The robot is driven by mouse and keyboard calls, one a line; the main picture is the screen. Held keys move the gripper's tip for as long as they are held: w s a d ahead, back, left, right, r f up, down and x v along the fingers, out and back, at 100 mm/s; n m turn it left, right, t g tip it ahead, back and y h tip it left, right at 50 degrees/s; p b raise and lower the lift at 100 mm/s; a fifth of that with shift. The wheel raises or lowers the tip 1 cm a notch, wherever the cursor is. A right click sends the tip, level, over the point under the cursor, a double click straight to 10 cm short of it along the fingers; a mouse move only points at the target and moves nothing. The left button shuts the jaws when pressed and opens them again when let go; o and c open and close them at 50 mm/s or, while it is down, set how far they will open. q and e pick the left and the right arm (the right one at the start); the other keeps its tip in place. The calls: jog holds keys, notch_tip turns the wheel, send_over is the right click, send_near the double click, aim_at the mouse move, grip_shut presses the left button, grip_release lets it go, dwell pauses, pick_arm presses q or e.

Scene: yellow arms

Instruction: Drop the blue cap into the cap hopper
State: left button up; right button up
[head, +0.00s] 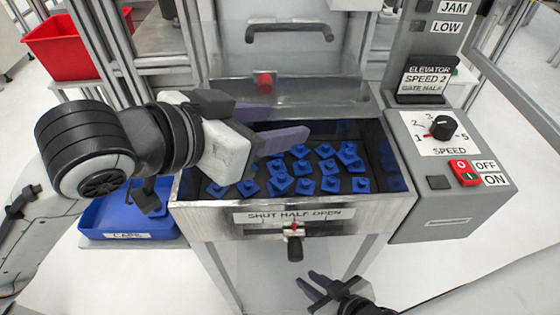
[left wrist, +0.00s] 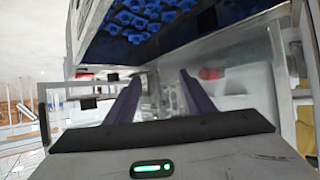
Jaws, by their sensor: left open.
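The cap hopper (head: 195,203) is a metal-rimmed box with a dark inside, in the middle of the head view. Several blue caps (head: 328,167) lie in it; they also show at the top of the left wrist view (left wrist: 140,18). My left gripper (head: 290,122) is open over the hopper's left and back part, its purple fingers pointing right. Nothing shows between these fingers (left wrist: 162,85) in the left wrist view. No separate blue cap is in view outside the hopper. My right gripper (head: 306,278) is low in front of the hopper, fingers apart and empty.
A blue tray (head: 100,212) with a caps label stands left of the hopper, partly behind my left arm. A red bin (head: 65,50) is at upper left.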

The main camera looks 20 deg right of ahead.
pick_arm(q)
jog(key=v, duration=1)
jog(key=shift+p, duration=0.45)
pick_arm(e)
jog(key=shift+s+d, duration=0.15)
pick_arm(q)
jog(key=shift+a, duration=0.1)
pick_arm(e)
jog(key=shift+r, duration=0.1)
